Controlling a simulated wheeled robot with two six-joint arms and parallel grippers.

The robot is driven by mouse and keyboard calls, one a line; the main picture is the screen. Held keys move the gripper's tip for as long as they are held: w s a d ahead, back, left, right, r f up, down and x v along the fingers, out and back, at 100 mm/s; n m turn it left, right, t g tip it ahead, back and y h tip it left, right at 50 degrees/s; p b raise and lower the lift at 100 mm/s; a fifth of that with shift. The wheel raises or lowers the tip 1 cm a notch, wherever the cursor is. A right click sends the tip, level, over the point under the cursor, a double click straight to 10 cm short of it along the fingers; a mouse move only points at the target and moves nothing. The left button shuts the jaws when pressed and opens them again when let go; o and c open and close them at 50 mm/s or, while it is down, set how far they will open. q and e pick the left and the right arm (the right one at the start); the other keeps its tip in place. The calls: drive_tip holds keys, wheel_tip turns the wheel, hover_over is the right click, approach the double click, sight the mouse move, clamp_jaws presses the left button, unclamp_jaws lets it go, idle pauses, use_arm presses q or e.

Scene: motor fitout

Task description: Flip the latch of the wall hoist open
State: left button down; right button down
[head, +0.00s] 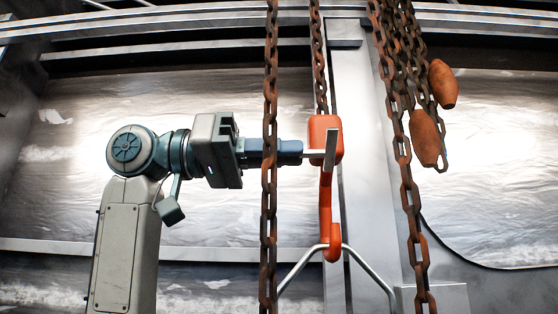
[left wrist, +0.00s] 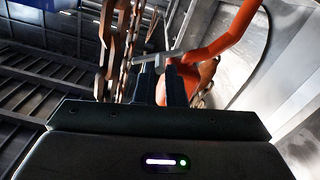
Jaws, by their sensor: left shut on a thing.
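The wall hoist's orange hook block (head: 325,128) hangs on a rusty chain, with its curved hook (head: 326,225) below. The latch, a grey metal bar (head: 330,150), lies across the front of the block. My left gripper (head: 300,150) reaches in from the left at the block's height. Its fingers are shut on the latch's left end. In the left wrist view, the dark fingertips (left wrist: 173,82) meet the grey latch (left wrist: 164,58) beside the orange hook (left wrist: 225,40). The fingers hide part of the latch there. My right gripper is not in view.
A rusty chain (head: 269,220) hangs in front of my left gripper in the head view. More chains (head: 405,180) hang to the right, with two orange weights (head: 443,84). A bent metal bail (head: 365,270) sits at the hook's bottom. A grey post (head: 358,100) stands behind.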

use_arm(q)
drive_tip(key=shift+r+n, duration=0.1)
drive_tip(key=shift+n, duration=0.4)
drive_tip(key=c, duration=1.7)
unclamp_jaws()
drive_tip(key=shift+o, duration=1)
drive_tip(key=shift+w+d, duration=0.1)
drive_tip(key=shift+d, duration=0.1)
drive_tip(key=a+b, duration=0.5)
drive_tip(key=a, duration=0.5)
drive_tip(key=shift+a, duration=0.4)
